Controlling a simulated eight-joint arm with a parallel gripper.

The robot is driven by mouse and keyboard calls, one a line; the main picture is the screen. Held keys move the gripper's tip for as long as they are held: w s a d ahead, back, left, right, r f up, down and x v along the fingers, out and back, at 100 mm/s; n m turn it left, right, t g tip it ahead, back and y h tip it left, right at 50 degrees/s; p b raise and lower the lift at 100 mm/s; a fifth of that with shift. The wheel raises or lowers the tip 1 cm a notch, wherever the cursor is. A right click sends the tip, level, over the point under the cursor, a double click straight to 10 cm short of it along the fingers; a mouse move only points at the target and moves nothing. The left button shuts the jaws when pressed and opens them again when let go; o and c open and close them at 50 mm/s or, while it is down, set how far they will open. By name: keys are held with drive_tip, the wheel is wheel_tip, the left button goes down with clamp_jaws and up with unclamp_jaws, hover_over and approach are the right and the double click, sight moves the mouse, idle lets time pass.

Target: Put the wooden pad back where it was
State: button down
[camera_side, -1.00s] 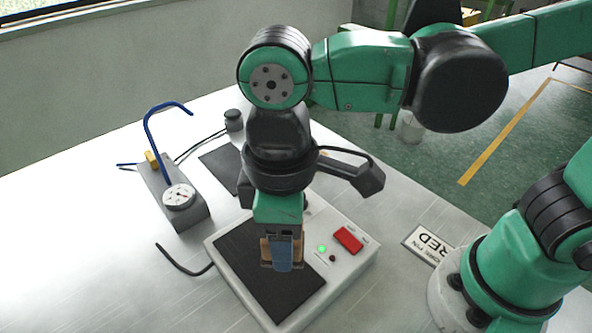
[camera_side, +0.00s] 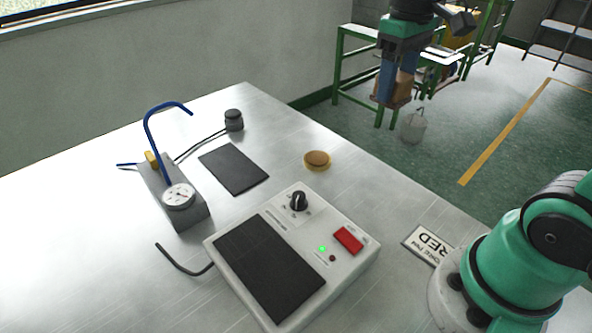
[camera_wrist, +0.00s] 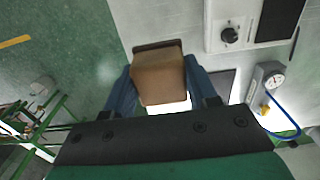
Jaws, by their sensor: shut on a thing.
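My gripper (camera_side: 392,101) is raised high at the upper right of the side view. Its blue fingers are shut on the wooden pad (camera_wrist: 160,78), a brown block that fills the middle of the wrist view. In the side view the pad (camera_side: 404,90) is partly hidden by a finger. The pad is in the air, with nothing touching it from below. The white machine (camera_side: 340,278) stands on the table with its black plate (camera_side: 270,268) bare. The machine also shows at the top of the wrist view (camera_wrist: 213,38).
A black mat (camera_side: 234,168) lies empty. A gauge stand (camera_side: 178,197) with a blue hook and a dark knob (camera_side: 233,120) are at the left.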

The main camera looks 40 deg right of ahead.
sight(369, 195)
wheel_tip(369, 195, down, 20)
drive_tip(key=shift+r, duration=0.25)
idle(0.5)
drive_tip(key=shift+c, duration=1.3)
unclamp_jaws()
drive_tip(key=shift+f, duration=0.15)
wheel_tip(369, 195, up, 12)
drive_tip(key=shift+w+a+r+t, duration=0.15)
drive_tip(key=shift+w+a+t, duration=0.15)
drive_tip(key=shift+a+t, duration=0.75)
drive_tip(key=shift+w+a+r+t, duration=0.2)
drive_tip(key=shift+w+a+t, duration=0.3)
drive_tip(key=shift+t, duration=0.85)
drive_tip(key=shift+w+a+r+t, duration=0.15)
drive_tip(key=shift+a+t, duration=0.8)
drive_tip(key=shift+t, duration=0.25)
